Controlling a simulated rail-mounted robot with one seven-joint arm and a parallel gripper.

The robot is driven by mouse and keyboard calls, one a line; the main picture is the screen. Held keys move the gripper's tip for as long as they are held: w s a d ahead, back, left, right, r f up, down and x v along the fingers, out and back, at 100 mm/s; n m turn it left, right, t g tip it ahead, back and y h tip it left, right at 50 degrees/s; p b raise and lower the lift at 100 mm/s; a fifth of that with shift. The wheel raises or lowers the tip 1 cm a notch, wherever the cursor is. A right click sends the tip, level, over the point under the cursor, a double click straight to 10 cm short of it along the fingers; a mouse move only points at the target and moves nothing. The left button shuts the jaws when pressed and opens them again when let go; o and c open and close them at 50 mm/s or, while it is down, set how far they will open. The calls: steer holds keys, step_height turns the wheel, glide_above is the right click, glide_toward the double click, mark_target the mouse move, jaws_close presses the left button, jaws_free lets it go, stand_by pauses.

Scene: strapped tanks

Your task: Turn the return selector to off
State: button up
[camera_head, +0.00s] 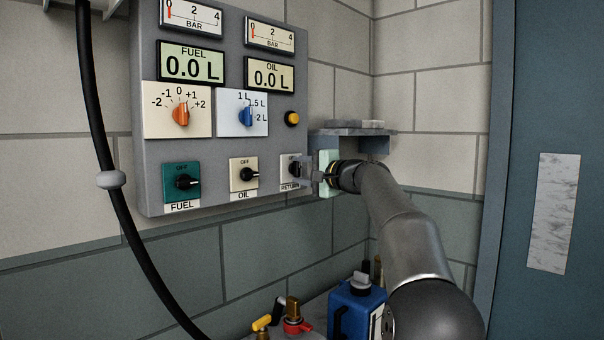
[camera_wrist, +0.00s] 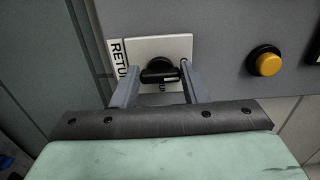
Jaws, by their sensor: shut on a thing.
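The return selector is a black knob on a small white plate at the lower right of the grey panel. It shows in the wrist view (camera_wrist: 158,67), with the RETURN label beside it, and partly in the head view (camera_head: 293,169). My gripper (camera_head: 307,170) reaches it from the right, its fingers hiding part of the plate. In the wrist view my gripper (camera_wrist: 159,80) has one finger on each side of the knob's handle, shut on it. The head view shows OFF at the plate's top. I cannot tell exactly where the handle points.
The oil selector (camera_head: 244,174) and fuel selector (camera_head: 183,182) sit to the left. A yellow button (camera_head: 292,118) is above, also in the wrist view (camera_wrist: 268,63). A grey shelf (camera_head: 350,131) juts out just above my wrist. A blue can (camera_head: 357,308) and valves (camera_head: 291,313) stand below.

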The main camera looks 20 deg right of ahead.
steer(key=o, duration=1)
steer(key=b+v, duration=0.2)
steer(key=v, duration=1.5)
steer(key=shift+s+d+b, duration=0.1)
steer(key=shift+s+b, duration=0.1)
steer(key=shift+b, duration=0.2)
